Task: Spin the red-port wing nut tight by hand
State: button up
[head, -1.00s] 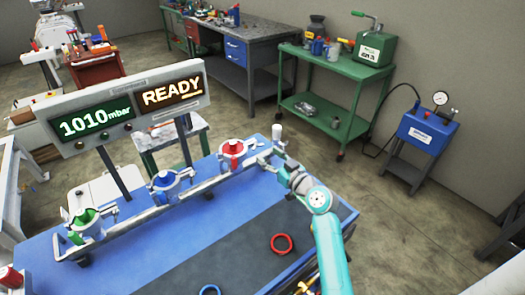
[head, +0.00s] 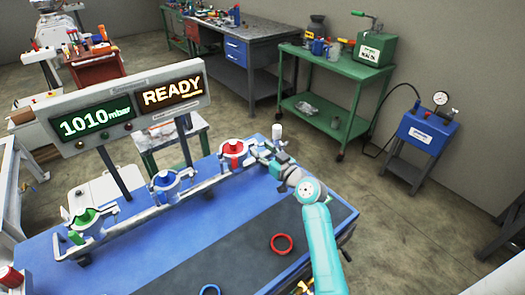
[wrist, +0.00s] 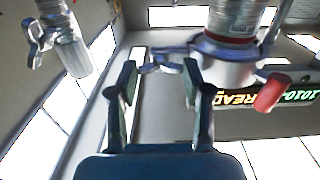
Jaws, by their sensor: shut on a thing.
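The red port (head: 232,149) is the rightmost of the three coloured ports on the bar at the back of the blue bench. In the wrist view its grey metal clamp (wrist: 228,68) is at the upper right. The wing nut (wrist: 160,63) sticks out from the clamp's side between my fingertips. My gripper (wrist: 160,75) is shut on the wing nut, with its fingers on either side of it. In the head view my gripper (head: 262,156) reaches in from the right, just beside the red port; the nut is too small there to make out.
The blue port (head: 165,183) and green port (head: 85,218) stand further left. A white cylindrical fitting (head: 277,132) stands behind my gripper. A red ring (head: 282,244) and a blue ring (head: 210,290) lie on the dark mat. The display (head: 125,106) reads READY and 1010 mbar.

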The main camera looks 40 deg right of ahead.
jog(key=shift+m, duration=0.3)
jog(key=m, duration=2.3)
dwell(0.4)
jog(key=o, duration=0.9)
jog(key=shift+s, duration=0.1)
jog(key=s, duration=1.1)
jog(key=shift+s, duration=0.4)
